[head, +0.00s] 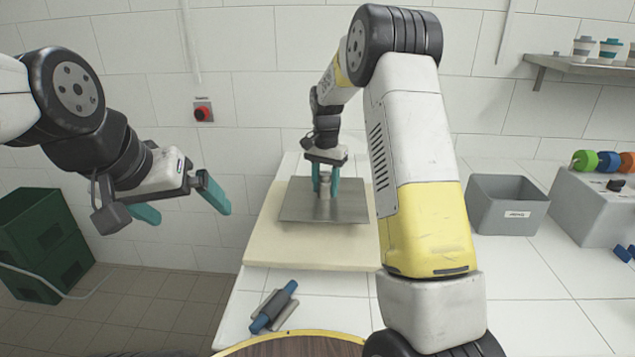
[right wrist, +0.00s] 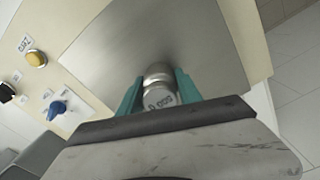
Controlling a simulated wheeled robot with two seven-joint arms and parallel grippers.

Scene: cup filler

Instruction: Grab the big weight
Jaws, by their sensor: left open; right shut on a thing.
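The big weight, a metal cylinder with a knob (right wrist: 160,92) and what looks like 500 marked on it, is between the teal fingers of my right gripper (right wrist: 158,86). In the head view the weight (head: 325,188) is at the middle of a square metal plate (head: 347,211). My right gripper (head: 325,176) is shut on it from above. I cannot tell whether the weight rests on the plate or hangs just over it. My left gripper (head: 187,210) is open and empty, off the counter on the left.
The plate is on a cream base (head: 305,254); a yellow button (right wrist: 36,58) and blue knob (right wrist: 57,109) show on a panel. A grey bin (head: 506,211) stands right, beyond my arm. A blue-handled roller (head: 274,307) lies in front. Green crates (head: 45,245) are on the left.

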